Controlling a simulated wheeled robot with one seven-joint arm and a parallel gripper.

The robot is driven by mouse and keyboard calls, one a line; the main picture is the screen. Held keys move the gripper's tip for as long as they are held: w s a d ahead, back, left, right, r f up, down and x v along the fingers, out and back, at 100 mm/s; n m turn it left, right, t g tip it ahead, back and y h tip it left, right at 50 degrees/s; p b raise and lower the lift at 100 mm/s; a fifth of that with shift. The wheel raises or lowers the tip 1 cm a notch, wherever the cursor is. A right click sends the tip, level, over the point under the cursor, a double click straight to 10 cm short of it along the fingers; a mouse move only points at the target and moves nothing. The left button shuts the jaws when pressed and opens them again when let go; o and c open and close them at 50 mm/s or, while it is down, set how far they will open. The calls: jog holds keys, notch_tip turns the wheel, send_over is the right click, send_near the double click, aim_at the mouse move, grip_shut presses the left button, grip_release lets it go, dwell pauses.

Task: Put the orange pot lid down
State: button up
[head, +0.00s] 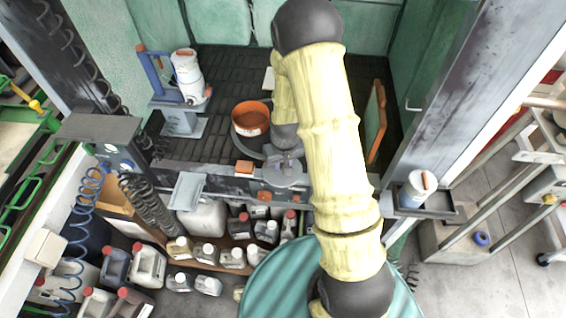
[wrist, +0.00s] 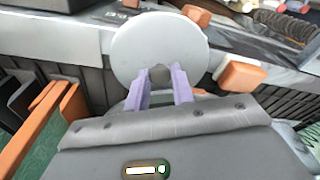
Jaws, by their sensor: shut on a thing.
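A pale grey round lid (wrist: 160,38) fills the upper middle of the wrist view. I take it as the orange pot's lid. My gripper (wrist: 160,76) has two lilac fingers, shut on a small part at the lid's near edge or middle; the fingers hide which. In the head view my gripper (head: 286,156) is partly hidden by my arm, and the lid (head: 284,176) shows just below it, over the bench's front edge. I cannot tell whether the lid touches the bench. The orange pot (head: 251,131) stands open to the left of my gripper, with a white label.
Orange blocks (wrist: 240,75) lie close beside the lid. A blue stand with a white canister (head: 187,75) is further left. An orange-edged panel (head: 376,122) stands to the right. Several bottles and jugs (head: 205,250) are below the front edge. The dark slatted surface behind is mostly clear.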

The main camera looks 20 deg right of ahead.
jog(key=shift+s+a+f, duration=0.1)
jog(key=shift+f, duration=0.4)
jog(key=shift+f, duration=0.2)
jog(key=o, duration=1)
jog(key=shift+r, duration=0.1)
jog(key=shift+s+r+b, duration=0.25)
jog(key=shift+r+b, duration=0.25)
jog(key=shift+r, duration=1.55)
jog(key=shift+s+r+b, duration=0.25)
jog(key=shift+r+b, duration=0.2)
jog(key=shift+r, duration=1.55)
jog(key=shift+s+r+b, duration=0.25)
jog(key=shift+r+b, duration=0.25)
jog(key=shift+r, duration=1.55)
